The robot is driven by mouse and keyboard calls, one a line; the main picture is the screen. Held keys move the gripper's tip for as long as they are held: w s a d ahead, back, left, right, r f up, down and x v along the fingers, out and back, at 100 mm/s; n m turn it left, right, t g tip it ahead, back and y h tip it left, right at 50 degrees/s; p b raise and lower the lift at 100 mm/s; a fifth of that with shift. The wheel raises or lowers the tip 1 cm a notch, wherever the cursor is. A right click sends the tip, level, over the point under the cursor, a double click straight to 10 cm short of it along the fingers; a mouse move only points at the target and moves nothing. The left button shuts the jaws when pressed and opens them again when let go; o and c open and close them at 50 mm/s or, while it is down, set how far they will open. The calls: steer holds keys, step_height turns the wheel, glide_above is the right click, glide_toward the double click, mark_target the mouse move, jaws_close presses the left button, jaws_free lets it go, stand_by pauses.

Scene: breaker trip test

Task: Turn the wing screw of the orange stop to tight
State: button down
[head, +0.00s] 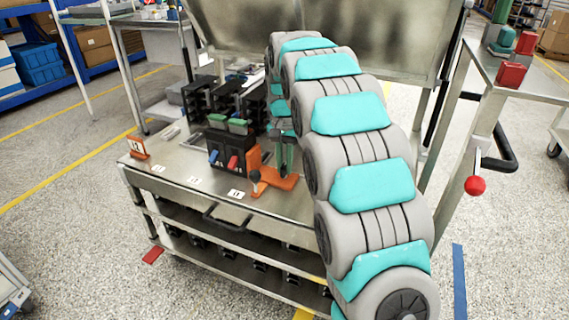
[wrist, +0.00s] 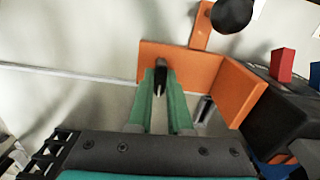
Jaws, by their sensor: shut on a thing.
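The orange stop (head: 277,184) stands on the steel cart top, right beside a black breaker block (head: 222,150). It also shows in the wrist view (wrist: 187,68), with an upright orange wall on its right. My gripper (wrist: 160,82) has green fingers over the stop's flat part. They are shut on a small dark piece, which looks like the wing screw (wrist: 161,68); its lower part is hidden. In the head view my gripper (head: 286,168) comes down from above onto the stop. Whether the screw is loose or tight cannot be seen.
A round black knob (wrist: 232,14) sits close by on a narrow orange arm of the stop. The breaker block has a blue and a red lever (head: 233,162). More black devices (head: 240,95) stand behind. An orange sign (head: 138,147) is at the cart's left; the front edge holds white labels.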

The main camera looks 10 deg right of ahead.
mark_target(284, 165)
steer(key=shift+m, duration=0.5)
steer(key=c, duration=0.8)
jaws_free()
steer(key=shift+c, duration=0.2)
steer(key=shift+r, duration=0.1)
step_height(284, 165, up, 7)
steer(key=shift+r, duration=0.3)
